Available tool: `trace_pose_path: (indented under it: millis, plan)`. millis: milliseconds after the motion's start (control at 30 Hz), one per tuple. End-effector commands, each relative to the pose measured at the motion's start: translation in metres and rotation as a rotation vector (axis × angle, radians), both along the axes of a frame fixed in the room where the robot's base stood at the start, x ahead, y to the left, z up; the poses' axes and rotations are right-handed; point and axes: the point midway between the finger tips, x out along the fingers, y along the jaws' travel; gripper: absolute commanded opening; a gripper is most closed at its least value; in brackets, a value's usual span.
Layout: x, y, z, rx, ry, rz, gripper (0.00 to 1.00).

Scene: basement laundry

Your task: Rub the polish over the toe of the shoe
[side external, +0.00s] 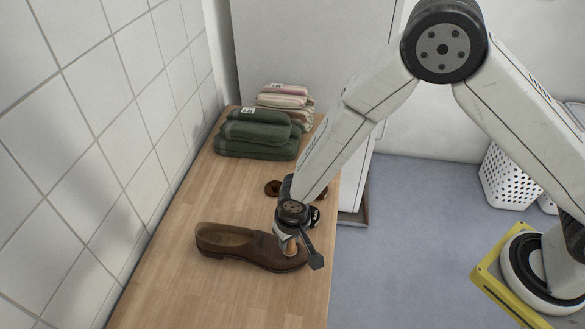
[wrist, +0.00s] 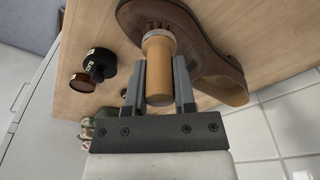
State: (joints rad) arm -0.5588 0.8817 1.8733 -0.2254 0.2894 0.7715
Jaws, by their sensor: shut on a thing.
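A brown leather shoe (side external: 235,243) lies on the wooden counter, its toe to the right in the side external view. It also shows in the wrist view (wrist: 215,62), partly behind my gripper. My gripper (wrist: 159,88) is shut on a wooden-handled brush (wrist: 159,70), whose handle stands between the two fingers. The brush's dark bristle end is at the toe of the shoe; whether it presses on the leather is hard to tell. In the side external view my gripper (side external: 291,243) is over the toe and hides part of it. An open brown tin of polish (wrist: 82,83) lies on the counter.
A black container with a white label (wrist: 99,64) stands beside the tin. Folded green towels (side external: 258,134) and striped towels (side external: 286,97) are stacked at the counter's far end. A tiled wall (side external: 110,120) borders the left. The near counter (side external: 200,300) is clear.

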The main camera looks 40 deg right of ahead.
Motion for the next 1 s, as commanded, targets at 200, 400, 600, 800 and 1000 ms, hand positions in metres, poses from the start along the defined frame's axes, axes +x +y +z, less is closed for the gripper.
trace_pose_path:
  millis: [200,400,600,800,1000]
  plan:
    - [0.000,0.000,0.020,0.000,0.000,-0.001,0.00]
    - [0.000,0.000,0.038,0.000,0.000,0.000,0.00]
    - [0.000,0.000,0.051,0.000,0.001,0.000,0.00]
    - [-0.001,0.000,0.054,-0.001,0.002,0.000,0.00]
    - [0.000,0.000,0.053,-0.001,0.002,0.000,0.00]
